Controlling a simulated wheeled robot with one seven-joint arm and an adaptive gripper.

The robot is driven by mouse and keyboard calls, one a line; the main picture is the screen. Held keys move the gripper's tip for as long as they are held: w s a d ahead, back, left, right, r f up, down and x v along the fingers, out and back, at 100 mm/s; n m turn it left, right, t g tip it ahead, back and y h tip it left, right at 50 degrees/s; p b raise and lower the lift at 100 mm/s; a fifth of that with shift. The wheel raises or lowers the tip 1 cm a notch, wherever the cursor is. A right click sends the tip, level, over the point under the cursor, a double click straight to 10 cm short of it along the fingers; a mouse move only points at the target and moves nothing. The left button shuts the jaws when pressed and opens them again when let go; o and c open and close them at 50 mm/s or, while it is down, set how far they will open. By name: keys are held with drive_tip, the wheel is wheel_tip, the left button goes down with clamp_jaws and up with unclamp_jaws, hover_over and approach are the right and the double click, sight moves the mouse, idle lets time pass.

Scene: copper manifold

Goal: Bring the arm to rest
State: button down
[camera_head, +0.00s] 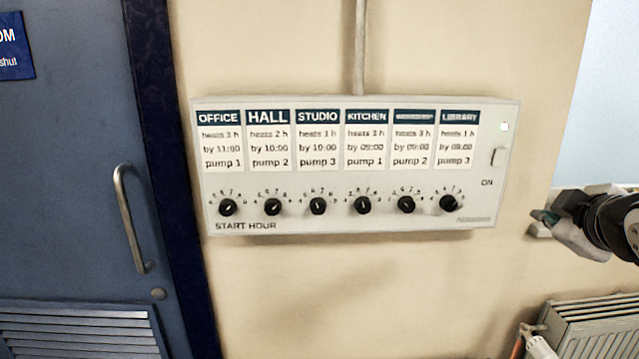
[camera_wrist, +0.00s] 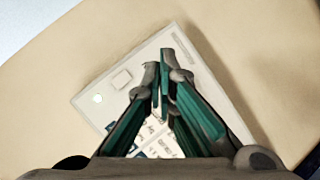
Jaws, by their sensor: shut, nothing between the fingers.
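My gripper (camera_head: 541,217) is at the right of the head view, to the right of the control panel (camera_head: 350,232) and apart from it in the picture. Its fingers are shut with nothing between them. In the wrist view the closed green-and-grey fingertips (camera_wrist: 165,75) point towards the panel, which fills the middle of that view and is partly hidden behind the fingers. The distance between fingertips and panel cannot be told. My arm enters the head view from the right edge.
The panel has several black knobs (camera_head: 318,205) under printed labels, a switch (camera_head: 497,156) and a lit white indicator (camera_head: 504,126). A pipe (camera_head: 360,45) runs up from it. A blue door (camera_head: 75,190) stands left. A radiator (camera_head: 590,325) is below right. Bare wall lies below the panel.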

drive_tip(key=s+a+f+m+g+y, duration=0.2)
drive_tip(key=s+a+f+m+g, duration=0.1)
drive_tip(key=s+a, duration=0.5)
drive_tip(key=s+a+f+m+g+y, duration=0.1)
drive_tip(key=s+a+f+m+g, duration=0.2)
drive_tip(key=s+a, duration=0.6)
drive_tip(key=shift+s+a+f+m+g+y, duration=0.25)
drive_tip(key=shift+s+m+g+y, duration=0.15)
drive_tip(key=shift+s+m+g, duration=0.6)
drive_tip(key=shift+s, duration=0.15)
